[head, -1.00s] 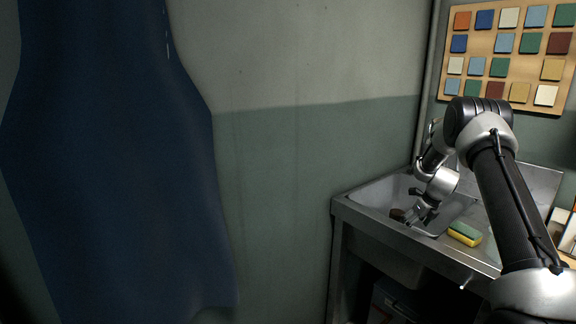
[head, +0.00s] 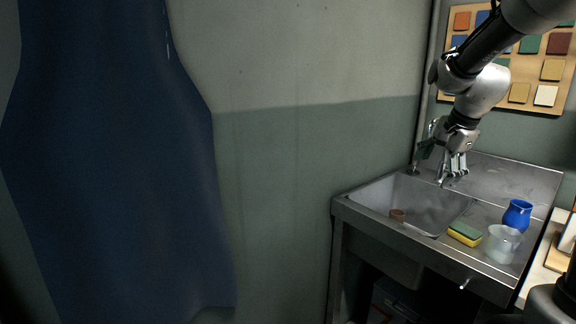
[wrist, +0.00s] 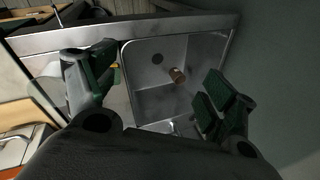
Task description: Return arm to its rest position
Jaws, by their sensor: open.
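My gripper (head: 452,180) is raised above the back of the metal sink (head: 368,208), pointing down. In the wrist view my gripper (wrist: 158,90) has its two fingers wide apart with nothing between them. A small brown object (head: 397,215) lies in the sink basin, well below the fingers. It also shows in the wrist view (wrist: 177,75); I cannot tell exactly what it is.
A yellow and green sponge (head: 465,234), a translucent cup (head: 502,243) and a blue jug (head: 517,214) stand on the drainboard right of the basin. A tap (head: 413,165) stands at the back left. A tile sample board (head: 548,70) hangs on the wall behind my arm. A blue cloth (head: 110,160) hangs at left.

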